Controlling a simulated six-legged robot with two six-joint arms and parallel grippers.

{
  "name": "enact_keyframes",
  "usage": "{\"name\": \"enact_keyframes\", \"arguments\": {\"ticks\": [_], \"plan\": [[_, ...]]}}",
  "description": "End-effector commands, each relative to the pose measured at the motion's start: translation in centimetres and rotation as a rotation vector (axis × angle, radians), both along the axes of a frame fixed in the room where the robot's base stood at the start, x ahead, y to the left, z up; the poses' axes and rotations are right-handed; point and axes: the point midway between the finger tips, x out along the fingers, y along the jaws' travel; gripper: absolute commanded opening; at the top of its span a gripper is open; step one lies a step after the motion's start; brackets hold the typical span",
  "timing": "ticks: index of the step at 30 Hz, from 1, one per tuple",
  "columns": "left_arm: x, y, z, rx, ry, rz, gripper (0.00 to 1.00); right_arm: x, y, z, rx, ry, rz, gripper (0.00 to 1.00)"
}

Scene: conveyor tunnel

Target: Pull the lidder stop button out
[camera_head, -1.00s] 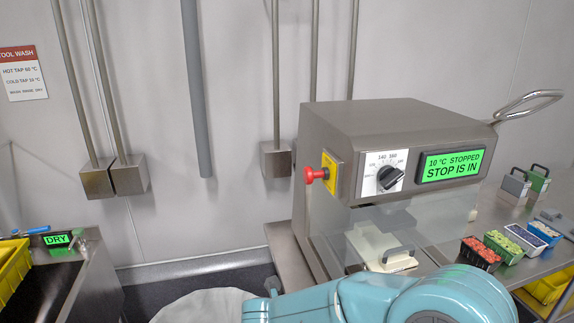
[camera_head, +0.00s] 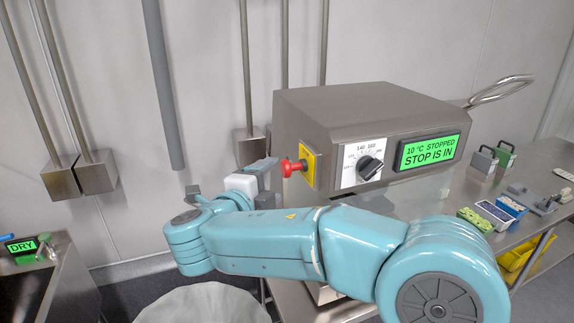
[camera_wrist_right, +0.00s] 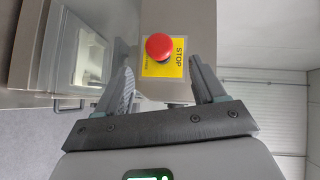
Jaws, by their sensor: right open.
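The red stop button (camera_head: 291,167) sticks out from a yellow plate (camera_head: 309,166) on the left side of the steel lidder (camera_head: 380,115). The lidder's green display (camera_head: 430,152) reads "10 °C STOPPED STOP IS IN". My right gripper (camera_head: 268,180) is just left of the button in the head view. In the right wrist view the gripper (camera_wrist_right: 160,85) is open and empty. The red button (camera_wrist_right: 160,47) lies ahead, between the lines of the two fingers and beyond their tips, with the word STOP on its yellow plate (camera_wrist_right: 176,68). My left gripper is not in view.
A dial (camera_head: 370,168) sits on the lidder's front. Punnets (camera_head: 495,213) and handled blocks (camera_head: 483,160) stand on the steel bench at right. A sink with a green "DRY" display (camera_head: 22,246) is at left. A pale round bin (camera_head: 205,303) is below my arm.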

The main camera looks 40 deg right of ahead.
Motion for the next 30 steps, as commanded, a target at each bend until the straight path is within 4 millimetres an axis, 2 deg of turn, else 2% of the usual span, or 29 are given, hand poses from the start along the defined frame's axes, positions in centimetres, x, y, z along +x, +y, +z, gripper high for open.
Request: {"name": "enact_keyframes", "arguments": {"ticks": [1,6,12,18,26,29,30], "plan": [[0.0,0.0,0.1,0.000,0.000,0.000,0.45,0.7,-1.2,-0.2,0.000,0.001,-0.005,0.69],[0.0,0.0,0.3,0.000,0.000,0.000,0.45,2.8,-4.7,-0.8,0.000,0.003,-0.003,0.69],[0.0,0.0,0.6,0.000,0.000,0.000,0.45,4.8,-7.5,-1.3,0.000,0.002,0.002,0.69],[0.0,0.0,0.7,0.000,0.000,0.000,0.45,5.8,-8.7,-1.5,0.001,0.001,0.005,0.69],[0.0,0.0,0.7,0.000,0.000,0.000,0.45,5.8,-8.8,-1.5,0.001,0.001,0.006,0.69],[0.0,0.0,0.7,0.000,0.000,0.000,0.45,5.8,-8.8,-1.5,0.001,0.001,0.006,0.40],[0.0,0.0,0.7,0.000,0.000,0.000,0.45,5.8,-8.8,-1.5,0.001,0.001,0.006,0.27]]}}
